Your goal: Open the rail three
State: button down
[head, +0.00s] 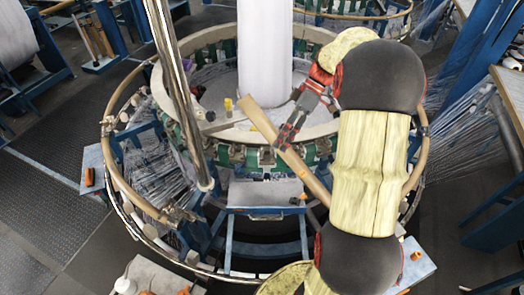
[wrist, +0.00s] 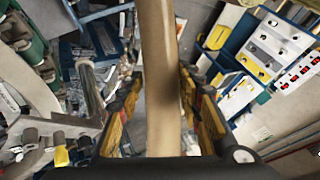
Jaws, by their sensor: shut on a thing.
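A tan wooden rail (head: 305,172) slants across the front of the circular loom's ring (head: 215,130), from its upper left end down to the right. Its lower end passes behind my arm. No number shows on it, so I cannot tell whether it is rail three. My gripper (head: 287,132) is at the rail's upper half, shut on it. In the wrist view the rail (wrist: 159,60) runs upright through the middle, between the yellow-sided fingers of my gripper (wrist: 162,115). The finger contact itself is partly hidden.
A tall white roll (head: 264,50) stands in the loom's centre. A shiny metal post (head: 180,95) rises left of the rail. A curved outer rail (head: 112,155) rings the loom at the left. Open dark floor (head: 60,130) lies at the left.

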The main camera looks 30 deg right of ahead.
jog(key=shift+y, duration=0.5)
jog(key=shift+s+d+r+p, duration=0.2)
jog(key=shift+d+r, duration=0.2)
jog(key=shift+d, duration=0.35)
jog(key=shift+s+d+r+p, duration=0.15)
jog(key=shift+d+r, duration=0.2)
jog(key=shift+d, duration=0.35)
jog(key=shift+s+d+r+p, duration=0.1)
jog(key=shift+s+d+r, duration=0.1)
jog(key=shift+d+r, duration=0.4)
jog(key=shift+d+f, duration=0.15)
jog(key=shift+f, duration=0.05)
jog(key=c, duration=1.2)
grip_release()
jog(key=v, duration=1.2)
